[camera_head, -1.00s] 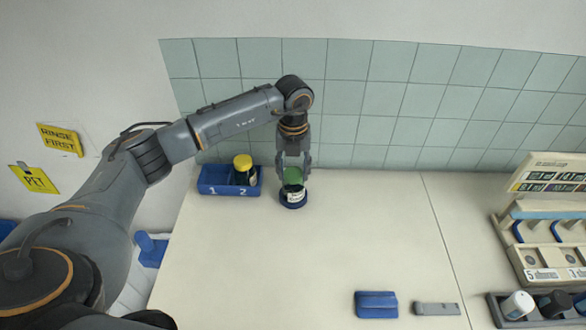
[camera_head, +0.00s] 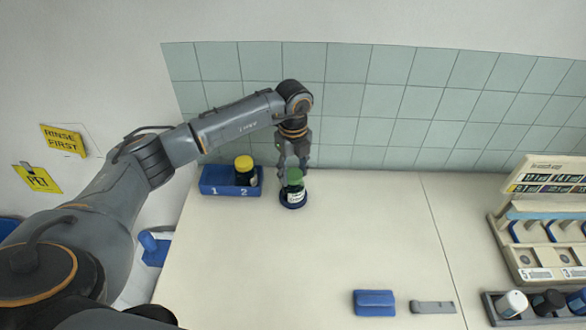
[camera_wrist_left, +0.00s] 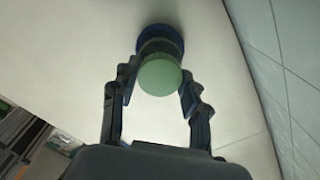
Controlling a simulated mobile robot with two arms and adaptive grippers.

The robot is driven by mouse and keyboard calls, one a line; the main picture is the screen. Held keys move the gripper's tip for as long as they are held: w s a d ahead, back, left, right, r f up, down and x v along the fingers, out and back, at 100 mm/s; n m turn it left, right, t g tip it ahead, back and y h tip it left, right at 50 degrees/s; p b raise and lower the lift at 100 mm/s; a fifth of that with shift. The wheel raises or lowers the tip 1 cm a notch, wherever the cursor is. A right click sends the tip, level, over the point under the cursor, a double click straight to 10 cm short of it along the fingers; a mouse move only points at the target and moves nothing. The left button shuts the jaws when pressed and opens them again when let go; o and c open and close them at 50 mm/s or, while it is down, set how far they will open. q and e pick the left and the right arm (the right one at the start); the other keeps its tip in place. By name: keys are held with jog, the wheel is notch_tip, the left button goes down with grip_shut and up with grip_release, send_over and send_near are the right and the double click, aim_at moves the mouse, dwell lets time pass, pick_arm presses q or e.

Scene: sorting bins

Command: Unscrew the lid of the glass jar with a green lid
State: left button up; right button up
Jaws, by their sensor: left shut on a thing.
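The glass jar (camera_head: 293,195) stands upright in a round blue holder (camera_head: 294,204) near the back of the counter. Its green lid (camera_head: 295,176) is on top; the lid also shows in the left wrist view (camera_wrist_left: 160,77), with the blue holder (camera_wrist_left: 157,31) behind it. My left gripper (camera_head: 293,172) comes down from above with one finger on each side of the green lid, shut on it. I cannot tell whether the lid is loose. My right gripper is not in view.
A blue two-part bin (camera_head: 230,190) marked 1 and 2 stands left of the jar, with a yellow-lidded jar (camera_head: 244,170) in part 2. A blue block (camera_head: 375,303) and a grey bar (camera_head: 433,307) lie at the front. A rack (camera_head: 545,225) stands at right. The middle counter is clear.

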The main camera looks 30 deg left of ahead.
pick_arm(q)
jog(key=shift+s+d+f+n, duration=0.15)
jog(key=shift+s+f+n, duration=0.05)
jog(key=shift+n, duration=0.7)
jog(key=shift+n, duration=0.3)
jog(key=shift+r+n+p, duration=0.1)
jog(key=shift+n+p, duration=0.75)
jog(key=shift+n, duration=0.75)
jog(key=shift+f+n, duration=0.2)
jog(key=shift+n, duration=0.3)
jog(key=shift+p, duration=0.3)
